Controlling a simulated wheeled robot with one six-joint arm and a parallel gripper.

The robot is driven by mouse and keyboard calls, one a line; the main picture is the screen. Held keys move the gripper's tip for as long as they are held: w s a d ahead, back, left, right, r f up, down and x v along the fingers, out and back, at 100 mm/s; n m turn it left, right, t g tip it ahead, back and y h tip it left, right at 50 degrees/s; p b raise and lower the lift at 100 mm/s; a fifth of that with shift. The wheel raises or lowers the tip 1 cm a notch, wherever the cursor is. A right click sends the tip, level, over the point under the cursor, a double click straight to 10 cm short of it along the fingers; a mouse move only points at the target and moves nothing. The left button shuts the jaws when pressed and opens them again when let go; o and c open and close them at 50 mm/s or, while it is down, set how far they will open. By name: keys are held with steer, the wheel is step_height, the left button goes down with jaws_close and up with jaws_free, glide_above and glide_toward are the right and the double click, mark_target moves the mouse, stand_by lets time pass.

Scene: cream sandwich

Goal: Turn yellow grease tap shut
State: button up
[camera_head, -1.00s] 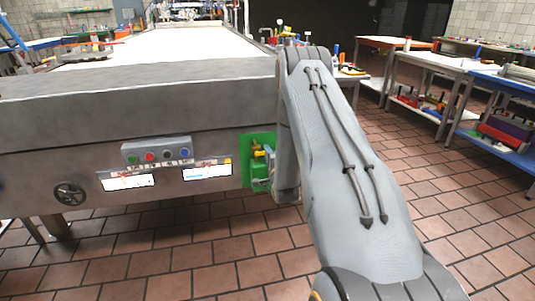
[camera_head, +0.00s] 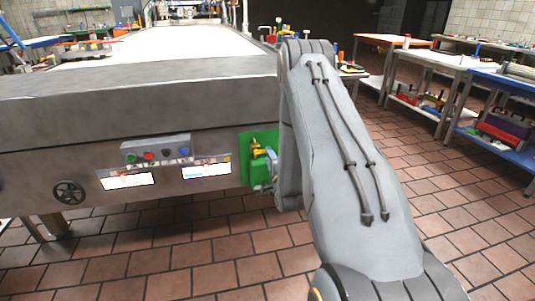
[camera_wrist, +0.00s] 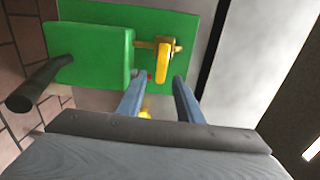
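The yellow grease tap (camera_wrist: 164,62) is mounted on a green panel (camera_wrist: 178,18) in the wrist view, with its lever lying across its stem. It also shows small in the head view (camera_head: 257,149). My gripper (camera_wrist: 160,84) is open, its two blue-grey fingers apart. The fingertips are just short of the tap, with the lever's end roughly between them in the picture; I see no clear contact. A second yellow part (camera_wrist: 146,114) shows between the fingers, mostly hidden. In the head view my arm hides most of the gripper.
A green box (camera_wrist: 90,55) with a dark handle (camera_wrist: 38,86) stands out left of the tap. Tiled floor is clear in front.

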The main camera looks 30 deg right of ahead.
steer(key=shift+v, duration=1.45)
steer(key=s+a+r+n+g+y+p, duration=0.4)
steer(key=s+a+r+n+g+p, duration=0.3)
steer(key=a+r+n, duration=0.55)
steer(key=s+a+r+n+g+p, duration=0.1)
steer(key=s+a+r+n+g, duration=0.2)
steer(key=s, duration=0.7)
steer(key=s+a+r+n+g+p, duration=0.2)
steer(key=s+a, duration=0.4)
steer(key=s, duration=0.4)
steer(key=s+a+r+n+g+y+p, duration=0.1)
steer(key=s+a+r+n+g, duration=0.3)
steer(key=s, duration=0.6)
steer(key=shift+s+a+r+g+p, duration=0.15)
steer(key=shift+a+r+g+p, duration=0.1)
steer(key=shift+r+g+p, duration=0.35)
